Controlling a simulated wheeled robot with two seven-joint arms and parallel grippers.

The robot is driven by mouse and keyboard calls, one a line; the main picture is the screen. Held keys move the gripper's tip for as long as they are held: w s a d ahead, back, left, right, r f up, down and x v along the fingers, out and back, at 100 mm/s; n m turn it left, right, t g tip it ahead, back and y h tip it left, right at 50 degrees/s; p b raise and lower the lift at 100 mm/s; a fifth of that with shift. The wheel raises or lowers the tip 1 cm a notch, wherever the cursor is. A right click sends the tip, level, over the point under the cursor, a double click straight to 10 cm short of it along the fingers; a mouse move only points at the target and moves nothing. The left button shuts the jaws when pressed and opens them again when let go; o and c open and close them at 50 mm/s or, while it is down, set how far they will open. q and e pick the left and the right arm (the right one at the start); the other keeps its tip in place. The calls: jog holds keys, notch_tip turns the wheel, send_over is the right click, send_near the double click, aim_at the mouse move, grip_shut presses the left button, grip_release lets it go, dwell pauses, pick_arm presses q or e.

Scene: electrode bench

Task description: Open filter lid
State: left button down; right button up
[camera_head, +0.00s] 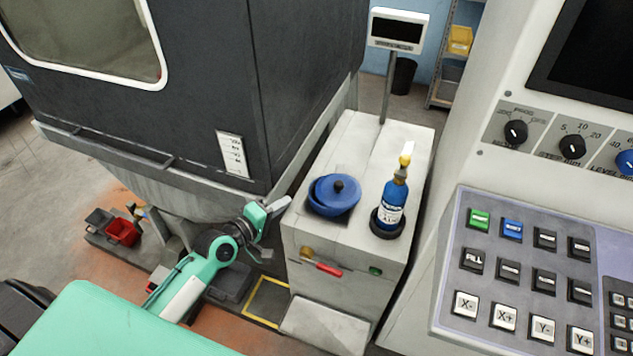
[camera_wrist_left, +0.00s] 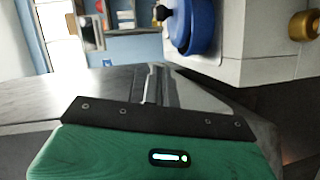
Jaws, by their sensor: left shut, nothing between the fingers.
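A round blue filter lid (camera_head: 338,190) with a black knob sits on the grey-white cabinet, over a blue filter body (camera_head: 313,199). The lid looks a little offset to the right on the body. The lid (camera_wrist_left: 205,25) and its black knob also show at the top of the left wrist view, turned sideways. My left gripper (camera_head: 284,203) is shut and empty, to the left of the filter and apart from it, near the cabinet's left edge. It also shows in the left wrist view (camera_wrist_left: 150,80). My right gripper is not in view.
A blue bottle (camera_head: 393,204) with a yellow top stands in a black ring right of the filter. A display on a post (camera_head: 397,30) rises behind. The cabinet front has a red handle (camera_head: 328,269). A dark machine (camera_head: 200,90) stands left and a button panel (camera_head: 520,270) right.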

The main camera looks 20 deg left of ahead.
aim_at(323, 197)
pick_arm(q)
jog(key=p+x, duration=0.1)
jog(key=x, duration=0.3)
jog(key=d+x, duration=0.1)
jog(key=x, duration=0.3)
jog(key=s+d+p+x, duration=0.1)
jog(key=x, duration=0.3)
jog(key=shift+w+d+p, duration=0.2)
jog(key=shift+p, duration=0.15)
jog(key=shift+w+d+f, duration=0.15)
jog(key=shift+d+f, duration=0.05)
jog(key=shift+d, duration=0.1)
jog(key=shift+n, duration=0.3)
